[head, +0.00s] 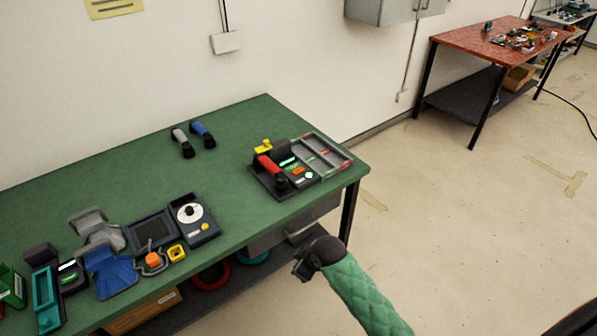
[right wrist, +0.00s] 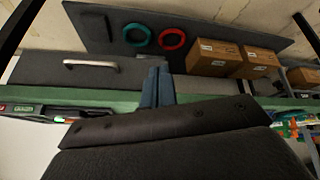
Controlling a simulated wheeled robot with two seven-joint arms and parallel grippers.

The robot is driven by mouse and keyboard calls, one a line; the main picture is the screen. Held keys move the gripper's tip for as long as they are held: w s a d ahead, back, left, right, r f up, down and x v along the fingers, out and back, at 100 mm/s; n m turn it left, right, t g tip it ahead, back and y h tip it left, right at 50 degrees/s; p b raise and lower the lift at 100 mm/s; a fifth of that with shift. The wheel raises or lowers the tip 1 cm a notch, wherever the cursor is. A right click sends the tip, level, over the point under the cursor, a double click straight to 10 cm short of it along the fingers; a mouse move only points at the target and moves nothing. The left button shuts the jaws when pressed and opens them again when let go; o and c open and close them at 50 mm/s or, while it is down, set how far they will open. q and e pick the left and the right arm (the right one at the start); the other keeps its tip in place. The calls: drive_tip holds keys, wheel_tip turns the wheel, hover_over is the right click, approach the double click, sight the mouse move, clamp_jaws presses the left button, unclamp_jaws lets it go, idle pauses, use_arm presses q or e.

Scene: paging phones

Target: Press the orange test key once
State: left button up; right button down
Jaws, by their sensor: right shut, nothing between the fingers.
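The paging phone unit (head: 283,172) sits near the right end of the green table in the head view. It has a red handset (head: 270,168), a green lit strip and a small orange key (head: 299,170) on its face. A pale round button is beside the key. My right gripper (head: 301,268) is below and in front of the table's front edge, apart from the unit. Its fingers (right wrist: 157,87) show together, shut and empty, in the right wrist view, against the table edge. The orange key cannot be made out in that view. My left gripper is not in view.
A grey tray (head: 322,153) adjoins the unit. Two loose handsets (head: 202,134) lie further back. A dial box (head: 193,217) and several parts crowd the table's left. Under the tabletop are a drawer handle (right wrist: 92,63), rings (right wrist: 171,39) and boxes (right wrist: 213,57). The table's middle is clear.

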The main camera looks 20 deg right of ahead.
drive_tip(key=w+n, duration=0.2)
drive_tip(key=w, duration=0.8)
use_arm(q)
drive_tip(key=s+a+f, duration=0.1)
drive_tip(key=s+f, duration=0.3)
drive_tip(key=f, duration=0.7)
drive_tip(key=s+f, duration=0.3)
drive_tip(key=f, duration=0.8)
use_arm(e)
wheel_tip(320, 180, up, 14)
drive_tip(key=n+t+y, duration=0.2)
drive_tip(key=n+t, duration=0.1)
drive_tip(key=n, duration=0.2)
hover_over(301, 171)
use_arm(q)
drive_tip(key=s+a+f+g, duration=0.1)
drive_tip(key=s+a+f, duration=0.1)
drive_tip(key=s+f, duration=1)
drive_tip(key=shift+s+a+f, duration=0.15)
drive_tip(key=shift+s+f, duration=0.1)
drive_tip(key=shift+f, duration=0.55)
use_arm(e)
drive_tip(key=shift+f, duration=0.15)
